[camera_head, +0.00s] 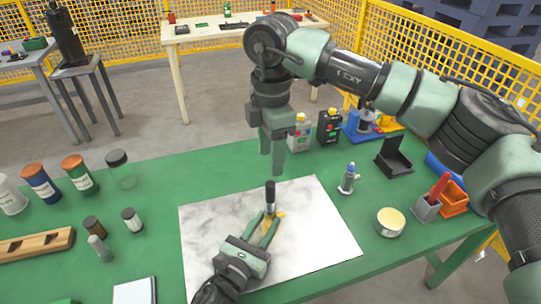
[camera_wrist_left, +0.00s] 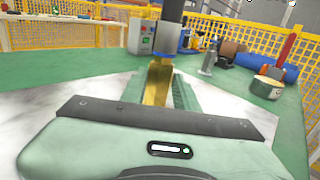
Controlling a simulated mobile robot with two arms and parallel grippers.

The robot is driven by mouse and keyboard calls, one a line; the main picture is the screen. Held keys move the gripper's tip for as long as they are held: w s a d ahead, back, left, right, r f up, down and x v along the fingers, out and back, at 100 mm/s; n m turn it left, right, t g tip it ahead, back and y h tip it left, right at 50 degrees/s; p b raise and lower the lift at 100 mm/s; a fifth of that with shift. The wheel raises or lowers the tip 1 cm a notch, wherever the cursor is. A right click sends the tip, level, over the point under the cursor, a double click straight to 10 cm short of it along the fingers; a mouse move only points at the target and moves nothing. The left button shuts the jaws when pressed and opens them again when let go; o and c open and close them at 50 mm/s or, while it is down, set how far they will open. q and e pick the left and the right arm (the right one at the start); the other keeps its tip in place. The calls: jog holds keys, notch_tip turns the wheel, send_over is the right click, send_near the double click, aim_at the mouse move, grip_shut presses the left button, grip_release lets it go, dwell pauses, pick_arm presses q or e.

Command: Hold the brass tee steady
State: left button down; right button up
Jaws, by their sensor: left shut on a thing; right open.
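The brass tee (camera_head: 268,222) stands on a white marbled sheet on the green table, with a dark and silver cylindrical part (camera_head: 270,196) rising upright from it. My left gripper (camera_head: 269,226) is shut on the brass tee, low over the sheet. In the left wrist view the tee (camera_wrist_left: 157,84) shows between the fingers, with the cylindrical part (camera_wrist_left: 170,25) above it. My right gripper (camera_head: 272,162) is open and empty, pointing down above and behind the cylindrical part. The fingers hide part of the tee.
The marbled sheet (camera_head: 325,235) is mostly bare. On its right are a small silver and blue bottle (camera_head: 348,178), a round tin (camera_head: 390,221) and an orange bin (camera_head: 453,198). Several jars stand at left, near a wooden rack (camera_head: 35,244).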

pick_arm(q)
jog(key=c, duration=1)
grip_release()
jog(key=shift+o, duration=0.2)
